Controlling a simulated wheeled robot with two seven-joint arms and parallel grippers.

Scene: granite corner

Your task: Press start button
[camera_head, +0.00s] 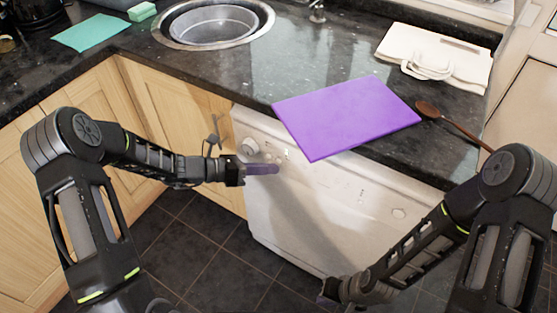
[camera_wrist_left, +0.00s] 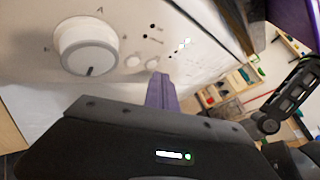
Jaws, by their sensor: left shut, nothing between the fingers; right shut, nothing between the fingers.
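A white front-panel appliance (camera_head: 330,205) stands under the counter. In the left wrist view its panel has a large round dial (camera_wrist_left: 88,48), two small pale round buttons (camera_wrist_left: 133,62) and several dark marks and small lights. I cannot tell which one is the start button. My left gripper (camera_head: 275,169) is shut and empty, its purple fingers (camera_wrist_left: 160,90) pointing at the panel just below the buttons. Whether the tips touch the panel is unclear. My right gripper (camera_head: 326,298) is shut and low in front of the appliance, partly hidden by its own arm.
A purple board (camera_head: 345,115) lies on the dark counter and overhangs its front edge above the panel. A wooden spoon (camera_head: 450,122), a white folded item (camera_head: 435,58), a sink (camera_head: 213,26) and a green cloth (camera_head: 90,33) are on the counter. Wooden cupboards (camera_head: 165,100) stand left.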

